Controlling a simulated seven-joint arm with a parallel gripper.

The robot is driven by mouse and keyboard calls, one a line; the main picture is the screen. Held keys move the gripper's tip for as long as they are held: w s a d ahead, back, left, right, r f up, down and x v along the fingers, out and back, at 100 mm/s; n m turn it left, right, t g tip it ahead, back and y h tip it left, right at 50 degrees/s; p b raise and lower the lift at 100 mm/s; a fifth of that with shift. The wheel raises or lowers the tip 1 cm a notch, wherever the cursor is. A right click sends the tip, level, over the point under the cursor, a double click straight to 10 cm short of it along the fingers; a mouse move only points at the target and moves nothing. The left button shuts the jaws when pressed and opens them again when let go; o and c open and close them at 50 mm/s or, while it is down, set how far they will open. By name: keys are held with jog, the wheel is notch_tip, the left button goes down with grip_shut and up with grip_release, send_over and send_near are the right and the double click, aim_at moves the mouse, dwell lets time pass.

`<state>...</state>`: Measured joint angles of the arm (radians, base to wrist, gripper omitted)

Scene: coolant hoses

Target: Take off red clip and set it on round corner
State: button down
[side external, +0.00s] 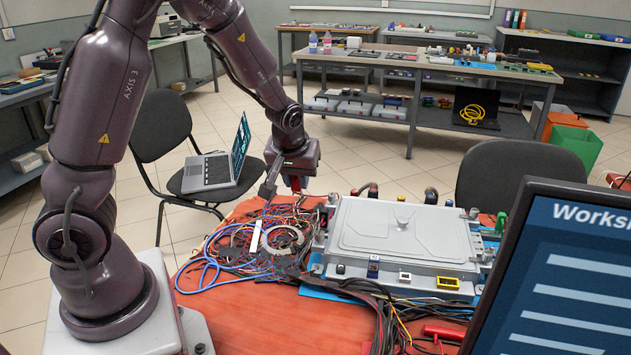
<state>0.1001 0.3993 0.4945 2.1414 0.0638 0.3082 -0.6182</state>
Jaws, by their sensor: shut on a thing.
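My gripper (284,190) hangs above the left part of the red-orange table (225,318), over a tangle of cables. It is shut on a small red piece, which looks like the red clip (295,184); the fingers hide part of it. The piece is held above the cables, left of a large grey lidded housing (402,232). Coolant hoses with dark ends (372,191) stand along the housing's back edge. A silvery ring-shaped part (284,240) lies among the cables below the gripper. I cannot tell which place is the round corner.
Blue, red and black cables (228,262) cover the table's left side. A black cable bundle (376,296) runs in front of the housing. A monitor (565,285) blocks the right foreground. A chair with a laptop (212,170) stands behind. The table's front left is bare.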

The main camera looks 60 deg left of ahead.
jog(key=shift+s+d+r, duration=0.2)
jog(key=shift+s+r, duration=0.25)
jog(key=shift+r, duration=0.25)
jog(key=shift+s+d+r, duration=0.25)
jog(key=shift+s+r, duration=0.25)
jog(key=shift+r, duration=0.25)
jog(key=shift+s+d+r, duration=0.2)
jog(key=shift+s+r, duration=0.25)
jog(key=shift+r, duration=0.25)
